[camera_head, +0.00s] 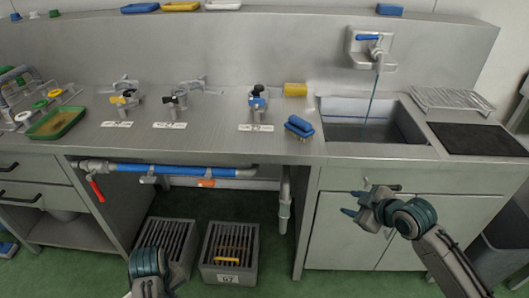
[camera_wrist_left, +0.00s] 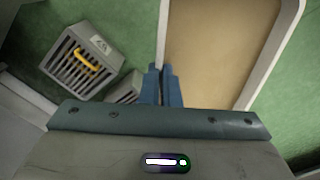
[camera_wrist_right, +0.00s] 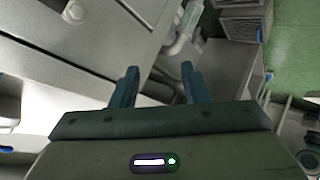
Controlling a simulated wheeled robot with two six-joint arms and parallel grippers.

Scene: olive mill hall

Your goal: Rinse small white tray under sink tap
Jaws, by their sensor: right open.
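In the left wrist view a white-rimmed tray (camera_wrist_left: 234,45) with a tan layer over its inside fills the upper right. My left gripper (camera_wrist_left: 161,70) is shut on its left rim. In the head view only part of the left wrist shows at the bottom edge, and the tray is out of view. The sink (camera_head: 350,133) is set in the steel counter at right. The wall tap (camera_head: 372,48) with a blue lever is above it, with a thin bluish stream below its spout. My right gripper (camera_head: 352,203) is open and empty in front of the cabinet doors under the sink.
Grated crates (camera_head: 228,252) stand on the floor. Small trays, one white (camera_head: 223,4), sit on the back ledge.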

